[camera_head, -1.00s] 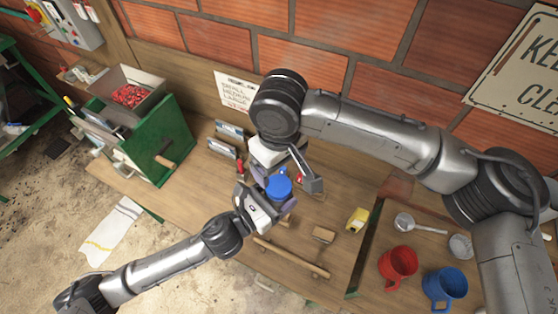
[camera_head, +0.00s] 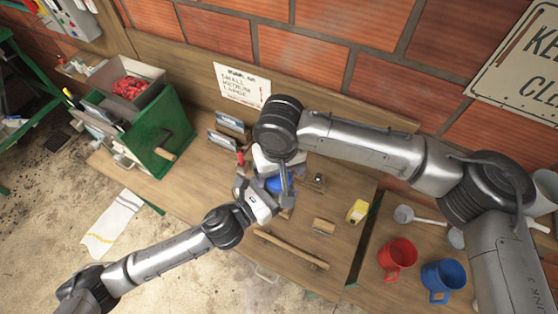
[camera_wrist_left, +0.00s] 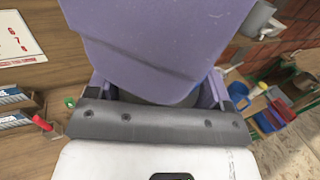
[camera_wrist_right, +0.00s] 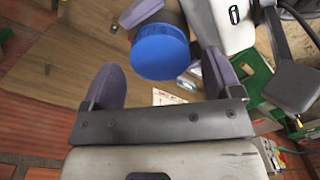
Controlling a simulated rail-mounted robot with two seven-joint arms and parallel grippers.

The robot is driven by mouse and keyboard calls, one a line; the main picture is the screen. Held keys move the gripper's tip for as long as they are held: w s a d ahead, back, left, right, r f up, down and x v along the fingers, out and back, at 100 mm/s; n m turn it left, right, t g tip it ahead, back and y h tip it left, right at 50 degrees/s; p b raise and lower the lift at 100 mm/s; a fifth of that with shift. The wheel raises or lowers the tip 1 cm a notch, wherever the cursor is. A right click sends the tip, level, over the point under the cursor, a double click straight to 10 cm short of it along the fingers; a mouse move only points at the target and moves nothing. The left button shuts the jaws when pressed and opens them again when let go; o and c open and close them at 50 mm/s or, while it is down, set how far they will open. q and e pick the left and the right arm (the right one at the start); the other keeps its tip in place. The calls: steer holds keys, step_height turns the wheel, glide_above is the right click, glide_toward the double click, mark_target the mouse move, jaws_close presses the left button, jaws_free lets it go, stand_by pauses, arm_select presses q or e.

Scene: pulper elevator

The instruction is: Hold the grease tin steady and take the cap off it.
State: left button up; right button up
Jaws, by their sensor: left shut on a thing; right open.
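The grease tin's blue cap (camera_head: 279,183) shows in the head view between my two grippers, partly covered. In the right wrist view the round cap (camera_wrist_right: 160,52) faces the camera, with a little of the grey tin behind it. My left gripper (camera_head: 266,198) is shut on the tin and holds it above the bench. My right gripper (camera_head: 284,180) is open over the cap. In the right wrist view its purple fingers (camera_wrist_right: 160,78) stand apart, one toward each side of the cap. In the left wrist view a purple finger fills the middle and hides most of the tin.
A wooden bench (camera_head: 215,185) lies below. A green machine (camera_head: 160,135) with a red-filled hopper stands at left. A yellow object (camera_head: 357,211) and a wooden block (camera_head: 323,226) lie at right, beyond them a red mug (camera_head: 397,258) and a blue mug (camera_head: 443,278). Brick wall behind.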

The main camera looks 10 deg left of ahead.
steer(key=shift+f, duration=0.7)
steer(key=c, duration=0.9)
steer(key=shift+n, duration=0.7)
steer(key=shift+c, duration=0.2)
steer(key=shift+r, duration=0.35)
steer(key=shift+r, duration=0.75)
steer(key=shift+r, duration=0.1)
